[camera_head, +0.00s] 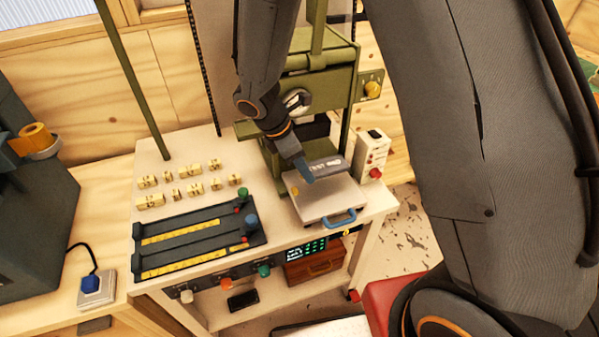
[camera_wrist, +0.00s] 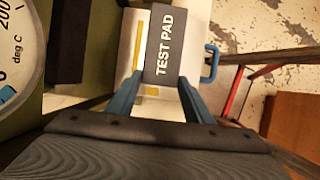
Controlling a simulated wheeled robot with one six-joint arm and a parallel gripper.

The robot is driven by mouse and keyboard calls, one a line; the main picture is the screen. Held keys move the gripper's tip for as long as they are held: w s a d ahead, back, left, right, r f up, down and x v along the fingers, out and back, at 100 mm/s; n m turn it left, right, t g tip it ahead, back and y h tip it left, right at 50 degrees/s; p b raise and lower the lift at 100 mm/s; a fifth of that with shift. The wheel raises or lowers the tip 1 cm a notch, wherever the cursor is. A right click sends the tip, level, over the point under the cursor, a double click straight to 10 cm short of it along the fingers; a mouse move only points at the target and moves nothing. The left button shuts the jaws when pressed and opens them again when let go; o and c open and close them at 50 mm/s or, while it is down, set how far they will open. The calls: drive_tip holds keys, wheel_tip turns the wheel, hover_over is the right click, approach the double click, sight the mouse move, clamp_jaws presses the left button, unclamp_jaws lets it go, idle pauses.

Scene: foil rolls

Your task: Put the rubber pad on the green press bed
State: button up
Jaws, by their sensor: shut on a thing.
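The rubber pad is a dark grey slab (camera_head: 331,164) with white lettering; in the wrist view it (camera_wrist: 165,50) reads "TEST PAD". My gripper (camera_head: 308,170) is shut on it, with its blue fingers on either side of the pad in the wrist view (camera_wrist: 160,90). The pad is over a white plate (camera_head: 323,204) with a blue handle; I cannot tell whether it touches the plate. The green press (camera_head: 351,105) stands just behind. My arm and gripper partly hide its lower opening and bed.
A dark slotted fixture (camera_head: 190,243) and several small yellow blocks (camera_head: 151,201) lie left on the white table. A control box (camera_head: 372,158) with a red button stands right of the plate. A round temperature dial (camera_wrist: 18,50) is at left in the wrist view.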

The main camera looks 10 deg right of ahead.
drive_tip(key=shift+w+a+f+b, duration=0.15)
drive_tip(key=shift+w+f+b, duration=0.4)
drive_tip(key=shift+f+b, duration=0.2)
drive_tip(key=shift+s+f+b, duration=0.15)
drive_tip(key=shift+f+b, duration=0.15)
drive_tip(key=shift+f, duration=0.05)
wheel_tip(320, 180, down, 5)
drive_tip(key=b, duration=0.4)
drive_tip(key=shift+r, duration=0.2)
drive_tip(key=shift+w+f+b, duration=0.1)
drive_tip(key=shift+w+b, duration=0.15)
drive_tip(key=shift+b, duration=0.05)
drive_tip(key=shift+f, duration=0.15)
drive_tip(key=o, duration=1.2)
